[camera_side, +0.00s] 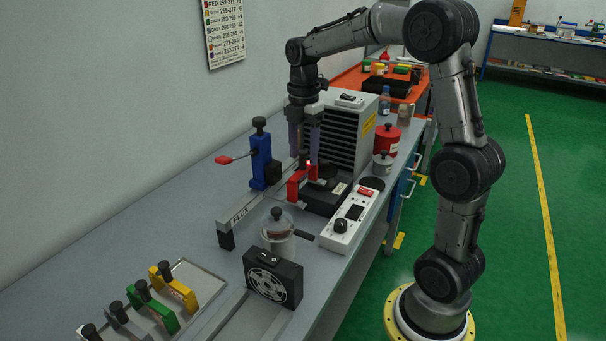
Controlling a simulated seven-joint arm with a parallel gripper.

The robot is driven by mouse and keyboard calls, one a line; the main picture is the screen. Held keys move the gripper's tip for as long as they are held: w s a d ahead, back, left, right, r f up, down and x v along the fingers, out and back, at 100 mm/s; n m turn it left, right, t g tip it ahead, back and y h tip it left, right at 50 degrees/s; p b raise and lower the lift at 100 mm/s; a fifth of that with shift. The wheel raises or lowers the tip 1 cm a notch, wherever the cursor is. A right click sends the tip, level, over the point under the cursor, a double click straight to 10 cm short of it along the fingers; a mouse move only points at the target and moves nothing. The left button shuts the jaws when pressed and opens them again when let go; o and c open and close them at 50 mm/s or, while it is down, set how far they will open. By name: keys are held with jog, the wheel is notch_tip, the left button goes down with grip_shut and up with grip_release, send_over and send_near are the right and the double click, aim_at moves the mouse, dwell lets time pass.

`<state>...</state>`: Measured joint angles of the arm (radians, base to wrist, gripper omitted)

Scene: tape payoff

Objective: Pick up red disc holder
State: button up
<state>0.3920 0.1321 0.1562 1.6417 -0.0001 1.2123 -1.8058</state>
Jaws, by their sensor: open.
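The red disc holder (294,187) stands in the middle of the bench, by a black base block (325,200) in front of the grey ribbed housing. It looks like an upright red bracket with a dark knob at its top. My gripper (304,152) points straight down just above the holder, its two fingers apart. The fingers seem to be on either side of the knob, but I cannot tell whether they touch it. The fingers partly hide the holder's upper part.
A blue clamp (262,162) with a red lever stands close on the left. The ribbed housing (345,135) is behind; a white control box (352,218) is at right. A glass jar (277,228) and black fan box (272,278) stand in front. A tray (207,285) holds yellow, green and grey holders.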

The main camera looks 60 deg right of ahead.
aim_at(303, 168)
jog(key=shift+w+d+f, duration=0.1)
jog(key=shift+w+f, duration=0.05)
jog(key=shift+f, duration=3.1)
grip_shut()
